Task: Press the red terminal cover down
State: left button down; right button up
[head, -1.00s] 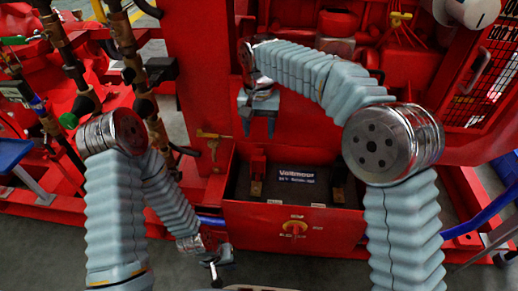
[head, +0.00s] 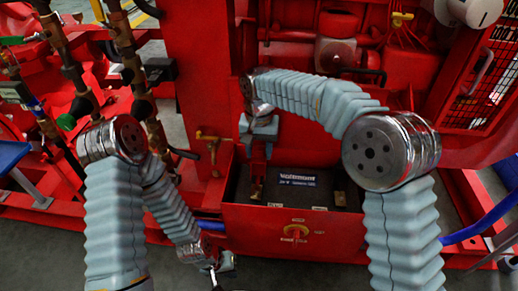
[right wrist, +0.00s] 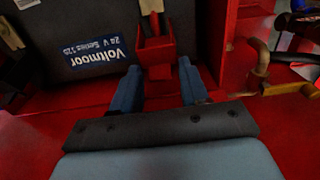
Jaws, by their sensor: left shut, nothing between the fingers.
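The red terminal cover (right wrist: 154,50) stands raised at the battery's near edge in the right wrist view, with a pale metal terminal (right wrist: 149,7) showing beyond it. In the head view the cover (head: 257,158) is partly hidden by my right gripper (head: 258,138). My right gripper's fingers (right wrist: 160,88) are apart, one on each side of the cover's lower part; contact is unclear. The dark battery (head: 300,198) carries a blue Voltmoor label (right wrist: 95,52). My left gripper (head: 214,276) is shut and empty, low beside the battery box.
A brass valve (right wrist: 262,70) stands to the right in the right wrist view. Red machinery (head: 345,85) is behind my right arm. Pipes (head: 75,75) stand at the left.

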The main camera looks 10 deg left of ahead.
aim_at(257, 158)
grip_shut()
jog(key=shift+s+b, duration=0.2)
jog(key=shift+b, duration=0.3)
jog(key=s+t+b, duration=0.1)
jog(key=b, duration=0.1)
jog(key=s+t+b, duration=0.1)
jog(key=b, duration=0.1)
jog(key=shift+r+t, duration=0.2)
jog(key=shift+t, duration=0.2)
jog(key=shift+s+r, duration=0.15)
jog(key=shift+s, duration=0.05)
jog(key=shift+s+r, duration=0.15)
jog(key=shift+s, duration=1.45)
